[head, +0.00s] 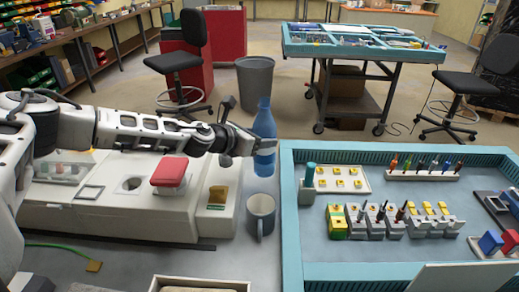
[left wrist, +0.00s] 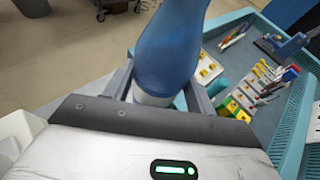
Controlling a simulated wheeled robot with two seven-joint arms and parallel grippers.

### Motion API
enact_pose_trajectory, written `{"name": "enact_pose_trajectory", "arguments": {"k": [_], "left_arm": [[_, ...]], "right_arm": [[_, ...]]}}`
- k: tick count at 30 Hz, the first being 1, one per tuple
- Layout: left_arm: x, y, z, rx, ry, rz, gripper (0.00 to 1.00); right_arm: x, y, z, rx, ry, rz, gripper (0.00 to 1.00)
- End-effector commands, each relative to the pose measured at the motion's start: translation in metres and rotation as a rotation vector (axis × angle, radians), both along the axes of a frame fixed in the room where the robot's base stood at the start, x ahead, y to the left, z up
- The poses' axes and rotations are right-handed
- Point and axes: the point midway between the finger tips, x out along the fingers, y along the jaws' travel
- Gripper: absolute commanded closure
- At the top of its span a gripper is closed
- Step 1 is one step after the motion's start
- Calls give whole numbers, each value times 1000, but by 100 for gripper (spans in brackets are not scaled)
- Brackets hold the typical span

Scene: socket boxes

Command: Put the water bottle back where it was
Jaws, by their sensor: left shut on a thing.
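A blue water bottle (head: 264,130) stands upright in the head view, between the white machine and the blue-rimmed tray. My left gripper (head: 246,146) reaches in from the left and is shut on the bottle at its middle. In the left wrist view the bottle (left wrist: 172,45) fills the upper centre, between the two fingers of the gripper (left wrist: 162,95). Whether the bottle's base touches the table is hard to tell. My right gripper is in neither view.
A grey mug (head: 261,215) stands just in front of the bottle. The blue tray (head: 292,215) with sockets and tools lies to the right. A white machine (head: 120,213) with a red pad (head: 170,172) stands to the left. A grey bin (head: 255,82) is on the floor behind.

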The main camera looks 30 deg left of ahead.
Motion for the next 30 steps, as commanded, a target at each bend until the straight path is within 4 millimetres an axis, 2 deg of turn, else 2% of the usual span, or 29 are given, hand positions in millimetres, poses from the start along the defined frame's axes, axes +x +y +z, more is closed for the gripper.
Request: {"name": "enact_pose_trajectory", "arguments": {"k": [9,18,30], "left_arm": [[13,5,-16,0,-2,0,76],[15,7,-46,-1,0,-1,76],[16,8,-50,0,-3,0,76]], "right_arm": [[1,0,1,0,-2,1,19],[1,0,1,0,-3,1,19],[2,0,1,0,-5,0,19]]}}
